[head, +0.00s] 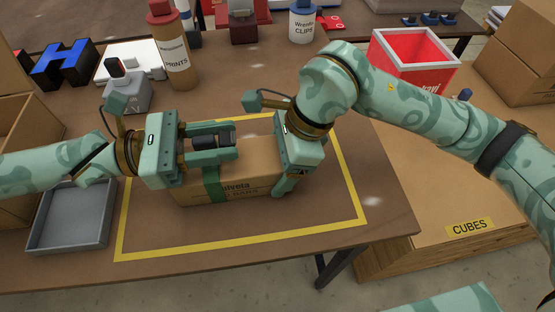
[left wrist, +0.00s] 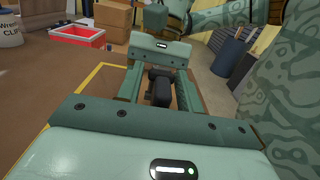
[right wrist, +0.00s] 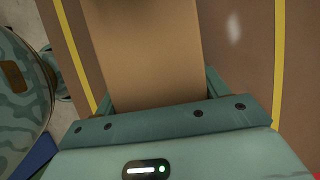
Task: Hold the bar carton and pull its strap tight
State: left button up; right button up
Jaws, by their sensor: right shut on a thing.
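The bar carton (head: 262,168) is a brown box lying inside a yellow taped rectangle on the table. A green strap (head: 213,187) goes round it near its left part. A black buckle-like piece (head: 200,137) shows above the carton; it also shows in the left wrist view (left wrist: 159,86). My left gripper (head: 226,141) is open, its fingers either side of the black piece with gaps showing. My right gripper (head: 287,172) is shut on the carton's right end. In the right wrist view the carton (right wrist: 150,60) lies between the fingers. The carton's far side is hidden.
A grey tray (head: 72,218) stands at the front left. Bottles (head: 170,52), a blue letter block (head: 63,64) and a grey device (head: 125,92) stand at the back left. A red bin (head: 412,55) stands at the back right. The table front inside the yellow tape is clear.

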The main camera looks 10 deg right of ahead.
pick_arm(q)
jog(key=a, duration=1.2)
dwell(0.6)
jog(key=shift+w, duration=0.1)
dwell(0.5)
jog(key=w+d+r+n+t+y, duration=0.25)
jog(key=w+r+t, duration=0.4)
jog(key=w, duration=0.45)
notch_tip(320, 180, up, 6)
jog(key=m+g+y, duration=0.3)
jog(key=g+y, duration=0.3)
jog(key=y, duration=0.5)
send_over(200, 138)
jog(key=a, duration=0.5)
jog(key=shift+n, duration=0.25)
jog(key=x, duration=1.1)
jog(key=shift+d+f, duration=0.2)
jog(key=shift+d, duration=0.1)
